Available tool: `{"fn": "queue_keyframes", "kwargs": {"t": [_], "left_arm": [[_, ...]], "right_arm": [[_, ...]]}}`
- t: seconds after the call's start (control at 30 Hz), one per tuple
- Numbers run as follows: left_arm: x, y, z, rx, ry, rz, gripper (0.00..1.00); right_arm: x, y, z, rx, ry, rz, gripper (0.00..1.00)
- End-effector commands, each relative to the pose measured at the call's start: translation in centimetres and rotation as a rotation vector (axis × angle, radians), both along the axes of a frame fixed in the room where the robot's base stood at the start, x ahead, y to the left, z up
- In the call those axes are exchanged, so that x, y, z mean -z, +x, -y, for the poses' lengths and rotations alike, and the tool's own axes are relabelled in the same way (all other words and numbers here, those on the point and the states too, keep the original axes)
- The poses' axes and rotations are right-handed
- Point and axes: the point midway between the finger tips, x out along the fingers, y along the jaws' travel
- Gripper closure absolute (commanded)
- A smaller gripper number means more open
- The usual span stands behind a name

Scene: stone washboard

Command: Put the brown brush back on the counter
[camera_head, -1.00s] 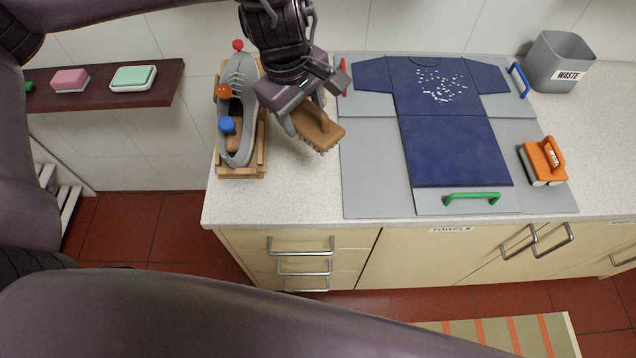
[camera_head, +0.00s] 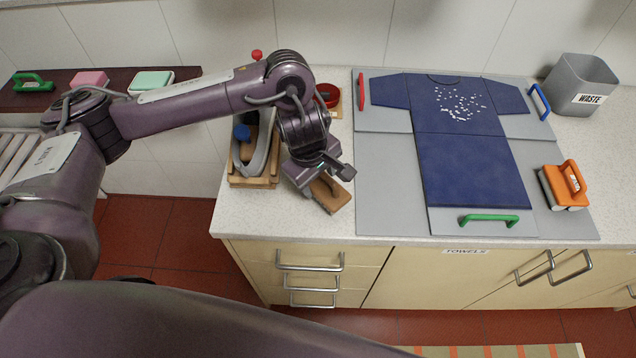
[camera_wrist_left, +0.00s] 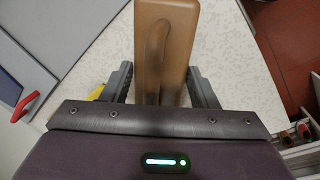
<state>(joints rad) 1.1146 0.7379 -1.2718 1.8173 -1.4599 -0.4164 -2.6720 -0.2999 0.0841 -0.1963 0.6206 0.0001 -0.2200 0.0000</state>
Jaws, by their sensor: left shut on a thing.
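The brown brush (camera_head: 333,193) is over the speckled counter (camera_head: 290,222), between the shoe rack and the grey board. My left gripper (camera_head: 318,186) is shut on the brush from above. I cannot tell whether the bristles touch the counter. My right gripper is not in view.
A grey shoe on a wooden rack (camera_head: 254,182) stands just left of the brush. The grey board (camera_head: 385,200) with a blue shirt (camera_head: 470,165) lies to the right. An orange brush (camera_head: 566,186) and waste bin (camera_head: 582,82) are farther right. The counter's front edge is close.

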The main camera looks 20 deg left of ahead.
Motion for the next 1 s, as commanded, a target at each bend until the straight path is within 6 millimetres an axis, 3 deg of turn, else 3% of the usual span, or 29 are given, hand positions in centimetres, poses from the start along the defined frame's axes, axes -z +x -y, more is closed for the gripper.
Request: {"fn": "queue_keyframes", "kwargs": {"t": [0.13,0.6,0.63,0.77,1.0], "left_arm": [[2.0,-0.1,0.0,-0.001,-0.002,-0.003,0.64],[2.6,0.0,0.0,0.000,0.000,0.000,0.64],[2.5,0.0,0.0,0.000,0.000,-0.001,0.42],[2.5,0.0,0.0,-0.001,0.000,-0.001,0.25],[2.5,0.0,0.0,-0.001,0.000,-0.001,0.24]], "right_arm": [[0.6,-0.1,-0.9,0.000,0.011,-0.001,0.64],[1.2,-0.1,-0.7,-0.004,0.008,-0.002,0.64],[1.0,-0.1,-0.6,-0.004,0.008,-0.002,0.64],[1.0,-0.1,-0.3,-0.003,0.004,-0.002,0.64],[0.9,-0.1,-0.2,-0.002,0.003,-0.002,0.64]]}}
